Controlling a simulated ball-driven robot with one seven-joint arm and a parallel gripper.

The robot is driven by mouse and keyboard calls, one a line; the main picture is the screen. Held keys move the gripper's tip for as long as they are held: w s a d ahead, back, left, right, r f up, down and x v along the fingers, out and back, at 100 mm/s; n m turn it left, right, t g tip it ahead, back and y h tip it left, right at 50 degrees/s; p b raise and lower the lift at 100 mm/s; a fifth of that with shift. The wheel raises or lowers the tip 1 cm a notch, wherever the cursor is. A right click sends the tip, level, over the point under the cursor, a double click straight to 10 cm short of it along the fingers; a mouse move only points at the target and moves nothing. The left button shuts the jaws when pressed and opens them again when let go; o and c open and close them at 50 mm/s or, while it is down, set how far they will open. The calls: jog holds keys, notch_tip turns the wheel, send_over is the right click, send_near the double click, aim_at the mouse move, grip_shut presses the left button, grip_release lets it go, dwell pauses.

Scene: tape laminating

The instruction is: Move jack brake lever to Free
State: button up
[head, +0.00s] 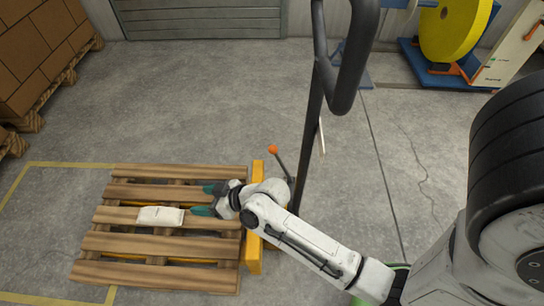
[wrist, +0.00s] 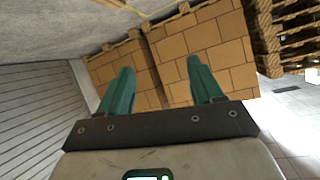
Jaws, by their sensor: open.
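The brake lever (head: 281,164) is a thin dark rod with an orange knob at its top. It leans up and left beside the black handle column of the yellow pallet jack (head: 254,245). The jack's black loop handle (head: 347,75) rises toward the camera. My gripper (head: 206,200) is left of the lever, over the wooden pallet, with its teal fingers pointing left, away from the lever. In the wrist view my gripper (wrist: 158,65) is open and nothing is between its fingers. The lever is not seen in the wrist view.
A wooden pallet (head: 150,246) with a white packet (head: 160,216) on it lies in front of the jack. Stacked brown boxes (head: 38,55) stand at the far left. A yellow reel (head: 452,28) stands at the back right. The floor behind the pallet is clear.

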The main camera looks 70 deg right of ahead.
jog(key=w+d+f+m+t+h+b, duration=0.3)
jog(key=w+d+t, duration=0.1)
jog(key=w+d, duration=0.1)
jog(key=m+g+h+b, duration=0.9)
jog(key=m+g+h, duration=0.3)
jog(key=m+h, duration=0.4)
send_near(272, 153)
jog(key=d+f+h, duration=0.1)
jog(key=shift+n, duration=0.3)
jog(key=b+x, duration=0.4)
jog(key=x, duration=0.5)
jog(key=shift+w+d, duration=0.2)
jog(key=shift+d, duration=0.05)
jog(key=shift+w+d+r, duration=0.1)
jog(key=shift+w+d, duration=0.05)
jog(key=shift+d, duration=0.45)
jog(key=shift+c, duration=0.2)
grip_shut()
